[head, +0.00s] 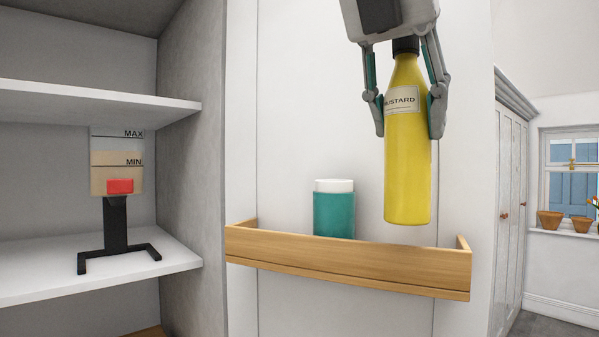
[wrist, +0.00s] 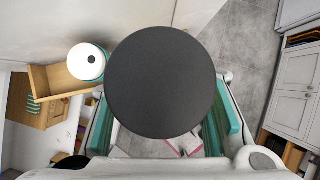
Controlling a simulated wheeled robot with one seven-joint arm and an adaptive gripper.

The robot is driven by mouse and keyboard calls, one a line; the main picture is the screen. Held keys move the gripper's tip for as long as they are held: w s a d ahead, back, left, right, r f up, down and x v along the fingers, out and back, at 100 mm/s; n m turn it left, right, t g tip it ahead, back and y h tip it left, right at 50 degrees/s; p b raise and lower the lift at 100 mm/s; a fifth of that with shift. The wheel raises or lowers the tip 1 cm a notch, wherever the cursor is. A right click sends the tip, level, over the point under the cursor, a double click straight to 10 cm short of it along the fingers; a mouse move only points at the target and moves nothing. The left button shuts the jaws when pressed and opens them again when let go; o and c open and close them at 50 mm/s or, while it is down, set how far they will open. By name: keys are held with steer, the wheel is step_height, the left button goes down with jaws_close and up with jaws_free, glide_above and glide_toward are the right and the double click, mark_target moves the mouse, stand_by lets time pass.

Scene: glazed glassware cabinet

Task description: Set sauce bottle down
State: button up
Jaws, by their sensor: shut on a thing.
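The sauce bottle (head: 407,165) is yellow with a black cap and a label reading MUSTARD. My gripper (head: 408,118) is shut on the bottle's upper body from above, one finger on each side. In the wrist view the bottle's round black cap (wrist: 161,82) fills the middle and hides the body below. The gripper's fingers (wrist: 162,125) show on both sides of it. No support is seen touching the bottle's base.
A shallow wooden wall rack (head: 345,264) holds a teal jar with a white lid (head: 334,208) left of the bottle; the jar also shows in the wrist view (wrist: 87,62). Left are white shelves (head: 95,98) with a dispenser (head: 117,170) on a black stand. The rack's right part looks free.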

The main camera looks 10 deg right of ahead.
mark_target(409, 116)
steer(key=x, duration=0.4)
steer(key=w+p+x, duration=0.1)
steer(key=x, duration=0.3)
steer(key=shift+w, duration=0.15)
steer(key=shift+f, duration=0.1)
steer(key=shift+f, duration=0.15)
stand_by(0.3)
steer(key=o, duration=1.4)
